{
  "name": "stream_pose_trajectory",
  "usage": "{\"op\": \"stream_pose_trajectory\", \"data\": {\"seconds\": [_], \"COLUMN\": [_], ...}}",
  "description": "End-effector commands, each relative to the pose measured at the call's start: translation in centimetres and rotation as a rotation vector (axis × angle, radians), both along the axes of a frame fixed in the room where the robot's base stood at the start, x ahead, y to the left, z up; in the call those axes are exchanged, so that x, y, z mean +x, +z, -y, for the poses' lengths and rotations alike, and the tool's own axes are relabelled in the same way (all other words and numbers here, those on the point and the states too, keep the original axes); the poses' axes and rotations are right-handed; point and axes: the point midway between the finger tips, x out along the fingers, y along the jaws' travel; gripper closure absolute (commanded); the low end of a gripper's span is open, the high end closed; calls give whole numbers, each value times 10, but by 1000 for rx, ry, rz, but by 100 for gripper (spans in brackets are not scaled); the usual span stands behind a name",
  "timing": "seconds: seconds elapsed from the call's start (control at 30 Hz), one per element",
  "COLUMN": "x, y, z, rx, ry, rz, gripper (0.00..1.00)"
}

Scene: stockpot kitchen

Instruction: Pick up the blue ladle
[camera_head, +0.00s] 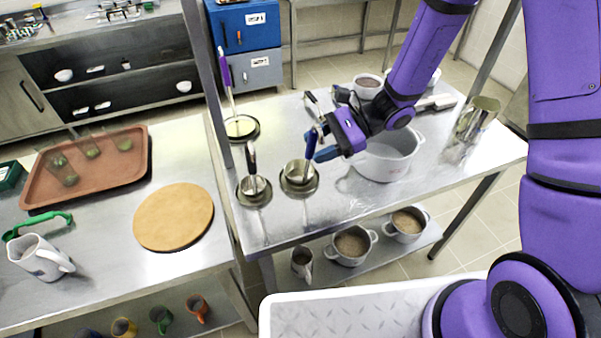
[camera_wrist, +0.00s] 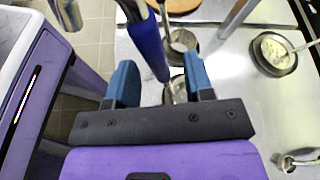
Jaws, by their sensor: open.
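The blue ladle (camera_head: 310,147) stands nearly upright on the steel table, with its metal bowl (camera_head: 297,172) in a small round holder. My gripper (camera_head: 319,146) is at the ladle's upper handle, its blue fingers apart. In the wrist view the blue handle (camera_wrist: 146,42) runs down between the two open fingers of my gripper (camera_wrist: 160,80). I see no clear contact between finger and handle. The bowl is partly hidden behind my gripper in the wrist view.
A purple-handled ladle (camera_head: 230,92) is farther back. A big white pot (camera_head: 385,160) stands just right of my gripper. A table post (camera_head: 213,85) rises to the left.

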Motion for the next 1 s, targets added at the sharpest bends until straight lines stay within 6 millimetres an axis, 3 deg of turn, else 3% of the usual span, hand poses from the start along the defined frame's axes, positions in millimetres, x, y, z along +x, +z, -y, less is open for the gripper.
{"op": "stream_pose_trajectory", "data": {"seconds": [0.2, 0.53, 0.73, 1.0], "x": [-6, -6, -6, -6], "y": [-11, -12, -12, -12], "z": [-26, -31, -31, -31], "rx": [0, 0, 0, 0], "ry": [2, 0, 0, 0], "rz": [-1, 0, 0, 1], "gripper": [52, 52, 98, 100]}}
